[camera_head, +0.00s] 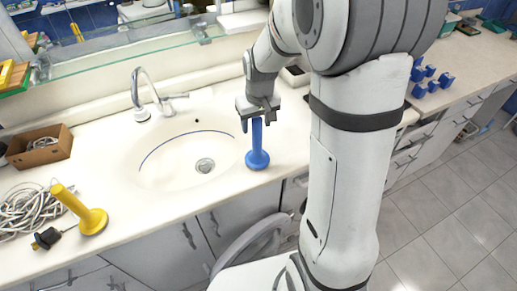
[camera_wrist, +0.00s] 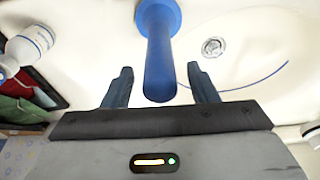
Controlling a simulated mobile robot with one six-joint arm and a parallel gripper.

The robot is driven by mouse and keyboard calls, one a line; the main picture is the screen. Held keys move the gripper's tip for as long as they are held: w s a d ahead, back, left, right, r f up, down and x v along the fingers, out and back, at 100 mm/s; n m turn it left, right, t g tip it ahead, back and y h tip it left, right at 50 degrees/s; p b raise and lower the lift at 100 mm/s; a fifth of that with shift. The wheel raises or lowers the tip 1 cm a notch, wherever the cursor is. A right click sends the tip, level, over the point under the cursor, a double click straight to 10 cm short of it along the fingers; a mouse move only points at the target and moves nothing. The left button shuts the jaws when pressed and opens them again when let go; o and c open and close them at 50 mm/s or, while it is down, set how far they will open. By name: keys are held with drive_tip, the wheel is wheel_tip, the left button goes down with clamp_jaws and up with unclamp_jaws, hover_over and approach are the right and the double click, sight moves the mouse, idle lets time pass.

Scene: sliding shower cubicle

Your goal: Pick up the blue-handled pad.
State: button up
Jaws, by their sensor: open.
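The blue-handled pad (camera_head: 257,150) stands upright on the counter, just right of the sink basin, with its round base down and its handle pointing up. In the wrist view the blue handle (camera_wrist: 160,60) reaches toward my gripper, its free end lying between the two fingers. My gripper (camera_head: 257,116) is open at the top of the handle. In the wrist view my gripper (camera_wrist: 157,88) shows a finger on each side of the handle, with a gap visible on both sides. The pad's underside is hidden.
The sink basin (camera_head: 165,165) with its faucet (camera_head: 147,95) lies left of the pad. A yellow-handled pad (camera_head: 88,215), a coiled cable (camera_head: 28,208) and a cardboard box (camera_head: 40,147) are at the left. Blue pieces (camera_head: 432,80) stand on the counter at the right.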

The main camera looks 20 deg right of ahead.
drive_tip(key=shift+f, duration=0.3)
drive_tip(key=shift+c, duration=0.3)
clamp_jaws()
drive_tip(key=shift+r, duration=0.1)
